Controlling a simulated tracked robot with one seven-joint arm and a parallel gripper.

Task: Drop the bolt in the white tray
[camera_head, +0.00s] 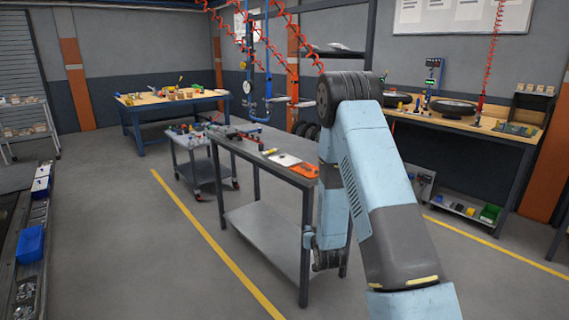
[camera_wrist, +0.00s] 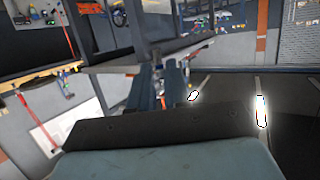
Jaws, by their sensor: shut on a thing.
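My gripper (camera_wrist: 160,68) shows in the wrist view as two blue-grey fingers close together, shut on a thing. What they hold is mostly hidden and too small to make out clearly; I take it to be the bolt. In the head view my arm hides most of the gripper. A small white box-like piece (camera_head: 41,184) sits on the conveyor at the left, and a flat white piece (camera_head: 284,160) lies on the near grey table; I cannot tell which is the white tray.
The slat conveyor (camera_head: 10,258) runs along the left edge with a blue bin (camera_head: 30,243) on it. The grey table (camera_head: 248,149) stands close beside my arm, with an orange piece (camera_head: 304,170) and tools on it. The floor between conveyor and table is clear.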

